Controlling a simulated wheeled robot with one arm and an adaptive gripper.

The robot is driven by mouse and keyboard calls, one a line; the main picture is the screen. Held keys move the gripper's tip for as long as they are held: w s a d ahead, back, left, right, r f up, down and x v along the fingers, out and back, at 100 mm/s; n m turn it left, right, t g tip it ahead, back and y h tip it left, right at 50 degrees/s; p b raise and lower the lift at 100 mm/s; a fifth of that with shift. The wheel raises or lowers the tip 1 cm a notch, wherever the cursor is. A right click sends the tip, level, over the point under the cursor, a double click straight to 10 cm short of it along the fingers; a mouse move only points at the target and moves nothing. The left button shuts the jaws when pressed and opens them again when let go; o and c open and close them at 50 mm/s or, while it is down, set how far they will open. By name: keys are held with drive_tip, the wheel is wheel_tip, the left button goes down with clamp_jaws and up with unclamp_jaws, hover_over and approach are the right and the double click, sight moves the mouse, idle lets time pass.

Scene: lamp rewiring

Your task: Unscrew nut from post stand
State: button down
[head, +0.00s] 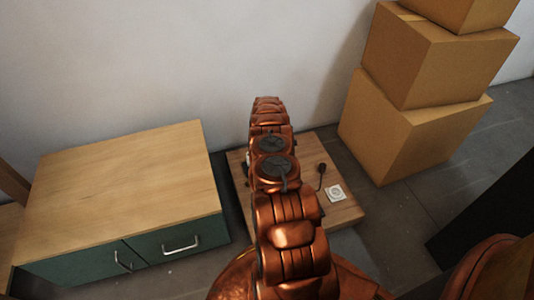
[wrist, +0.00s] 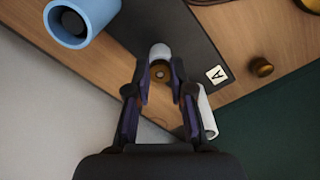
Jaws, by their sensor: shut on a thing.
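In the wrist view, a round brass nut (wrist: 160,72) with a lighter centre sits between my fingertips. My gripper (wrist: 160,76) is shut on this nut, one finger on each side. A pale grey-white post stand (wrist: 158,51) shows right behind the nut, above the dark base plate (wrist: 190,35). The plate carries a white label (wrist: 216,75) with the letter A. In the head view my own arm hides the gripper, the nut and the post.
In the wrist view, a light-blue cup (wrist: 66,38) stands left, a small brass piece (wrist: 261,67) lies right, and a white curled piece (wrist: 208,115) is close beside the right finger. In the head view, cardboard boxes (head: 412,125) are right of the low wooden table (head: 345,213); a cabinet (head: 120,185) is left.

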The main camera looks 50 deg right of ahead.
drive_tip(key=n, duration=0.7)
drive_tip(key=shift+n, duration=0.4)
drive_tip(key=n, duration=0.5)
drive_tip(key=shift+f+n, duration=0.1)
drive_tip(key=shift+n, duration=0.3)
drive_tip(key=shift+w+r+p, duration=0.1)
drive_tip(key=shift+r+p, duration=0.2)
drive_tip(key=shift+r, duration=0.85)
drive_tip(key=shift+r, duration=0.1)
drive_tip(key=shift+r+p, duration=0.35)
drive_tip(key=shift+r, duration=0.25)
